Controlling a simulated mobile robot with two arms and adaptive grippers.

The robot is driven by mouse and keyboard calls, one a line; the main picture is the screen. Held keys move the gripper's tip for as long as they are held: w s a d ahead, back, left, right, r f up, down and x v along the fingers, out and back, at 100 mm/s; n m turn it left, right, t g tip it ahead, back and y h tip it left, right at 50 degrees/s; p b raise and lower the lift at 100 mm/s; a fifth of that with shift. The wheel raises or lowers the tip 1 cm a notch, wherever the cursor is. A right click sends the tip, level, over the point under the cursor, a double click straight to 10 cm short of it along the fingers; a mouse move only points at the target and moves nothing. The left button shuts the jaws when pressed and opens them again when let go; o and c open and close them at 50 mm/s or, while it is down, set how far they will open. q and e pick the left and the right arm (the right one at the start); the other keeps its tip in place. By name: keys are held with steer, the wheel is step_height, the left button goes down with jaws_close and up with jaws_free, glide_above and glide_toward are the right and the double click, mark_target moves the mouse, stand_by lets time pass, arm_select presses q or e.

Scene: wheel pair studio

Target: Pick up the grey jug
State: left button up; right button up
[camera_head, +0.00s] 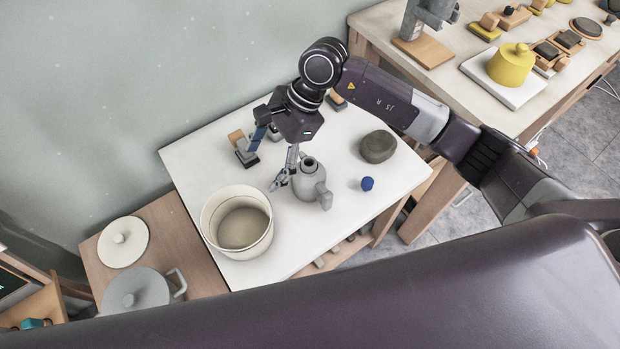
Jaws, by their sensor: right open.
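The grey jug (309,183) stands upright on the white table (345,222). It has a dark round mouth and a handle pointing to the lower right. My right arm reaches in from the right over the table. My right gripper (268,162) is open, with one finger close beside the jug's left side and the other farther to the upper left. Nothing is between the fingers. I cannot tell whether the near finger touches the jug. My left gripper does not show.
A cream bucket (208,213) stands left of the jug. A dark grey stone-like lump (377,146) and a small blue ball (367,184) lie to its right. Small blocks (243,148) sit behind the gripper. A side table holds a lidded grey pot (137,292).

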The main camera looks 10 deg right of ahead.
mark_target(309, 166)
steer(key=w+d+h, duration=0.1)
steer(key=d, duration=0.2)
steer(key=w+d+h, duration=0.1)
steer(key=d+h, duration=0.1)
steer(key=d, duration=0.1)
steer(key=w+d+f+h, duration=0.1)
steer(key=d, duration=0.3)
steer(key=shift+n+t, duration=0.3)
steer(key=shift+n, duration=0.1)
steer(key=shift+d+f+h, duration=0.15)
steer(key=shift+d+h, duration=0.15)
steer(key=shift+h, duration=0.1)
steer(key=f+p, duration=0.1)
steer(key=f, duration=0.1)
steer(key=f+p, duration=0.1)
steer(key=f, duration=0.1)
steer(key=f+p, duration=0.1)
steer(key=f, duration=0.2)
steer(key=shift+s+a, duration=0.2)
steer(key=shift+a, duration=0.05)
steer(key=shift+f, duration=0.25)
steer(key=shift+s, duration=0.1)
jaws_close()
